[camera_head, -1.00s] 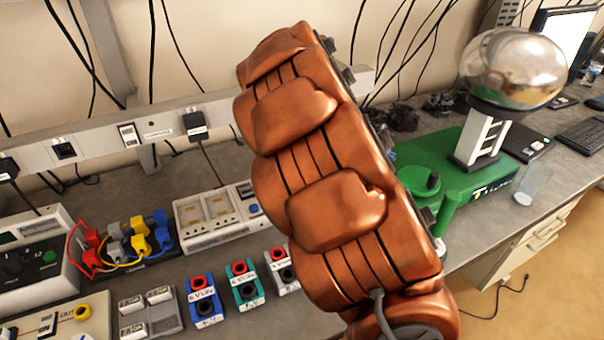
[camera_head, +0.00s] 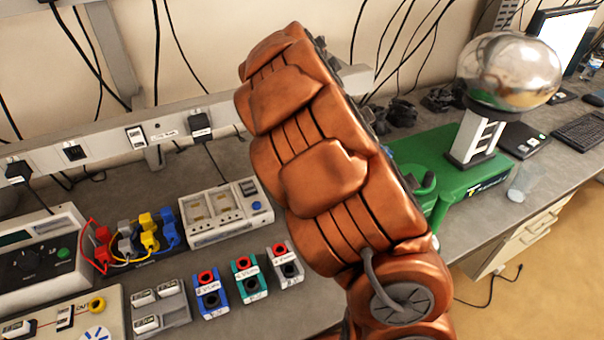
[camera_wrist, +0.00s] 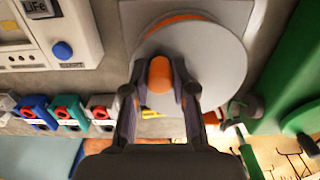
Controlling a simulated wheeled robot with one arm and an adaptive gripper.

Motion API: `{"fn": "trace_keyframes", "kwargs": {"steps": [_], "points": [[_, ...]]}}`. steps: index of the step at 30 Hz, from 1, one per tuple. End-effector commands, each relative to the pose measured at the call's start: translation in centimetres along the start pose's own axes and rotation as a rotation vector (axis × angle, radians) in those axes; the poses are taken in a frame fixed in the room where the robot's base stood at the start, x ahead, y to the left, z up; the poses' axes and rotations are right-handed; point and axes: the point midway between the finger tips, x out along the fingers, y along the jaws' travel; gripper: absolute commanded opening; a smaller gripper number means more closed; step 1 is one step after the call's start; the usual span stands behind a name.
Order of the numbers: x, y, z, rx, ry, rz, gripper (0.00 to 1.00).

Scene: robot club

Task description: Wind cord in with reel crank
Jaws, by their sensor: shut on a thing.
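In the wrist view, a reel shows as a round grey disc (camera_wrist: 215,62) with an orange edge behind it, over a flat grey plate. An orange crank knob (camera_wrist: 160,73) stands up in front of the disc. My gripper (camera_wrist: 161,80) has its two dark fingers shut on this knob, one on each side. I cannot make out a loose length of cord for certain. In the head view my copper-coloured arm hides the reel, the knob and my gripper.
A green machine (camera_head: 445,160) with a shiny metal sphere (camera_head: 509,71) stands to the right. Coloured terminal blocks (camera_head: 245,279) and a white meter box (camera_head: 222,212) are on the left of the grey bench. A clear cup (camera_head: 523,183) stands near the bench's right edge.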

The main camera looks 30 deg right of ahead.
Motion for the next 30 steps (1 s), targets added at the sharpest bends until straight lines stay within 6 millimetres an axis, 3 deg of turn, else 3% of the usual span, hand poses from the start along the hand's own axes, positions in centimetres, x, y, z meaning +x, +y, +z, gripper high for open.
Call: {"fn": "trace_keyframes", "kwargs": {"steps": [5, 6, 13, 23, 30], "points": [[0.0, 0.0, 0.0, 0.0, 0.0, 0.0, 0.0], [0.0, 0.0, 0.0, -0.001, 0.0, 0.0, 0.28], [0.0, 0.0, 0.0, -0.001, -0.001, 0.0, 0.52], [-0.2, 0.0, 0.0, -0.001, -0.001, 0.0, 0.52], [-3.0, -0.1, 0.2, -0.002, -0.007, -0.003, 0.52]]}}
